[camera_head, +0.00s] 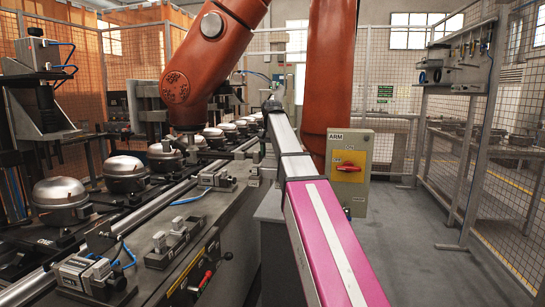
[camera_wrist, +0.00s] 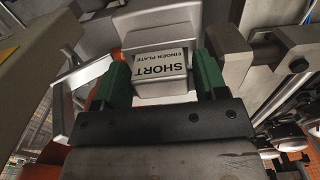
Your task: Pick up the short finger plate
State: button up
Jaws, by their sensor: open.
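The short finger plate (camera_wrist: 161,82) shows in the wrist view as a pale grey block, its "SHORT FINGER PLATE" label upside down in the picture. It sits in front of a larger grey metal part (camera_wrist: 158,27). My gripper (camera_wrist: 158,76) is open, with one green finger on each side of the labelled block. Narrow gaps seem to show between block and fingers; contact at the hidden depth cannot be told. In the head view I cannot make out the plate or my gripper's fingers.
Metal brackets (camera_wrist: 285,70) stand close to the right of my gripper. In the head view, a conveyor bench carries several compressors (camera_head: 62,196) at left. A large orange robot arm (camera_head: 215,50) hangs over it.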

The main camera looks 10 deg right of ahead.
jog(key=shift+f, duration=0.35)
jog(key=c, duration=0.8)
jog(key=shift+r, duration=0.2)
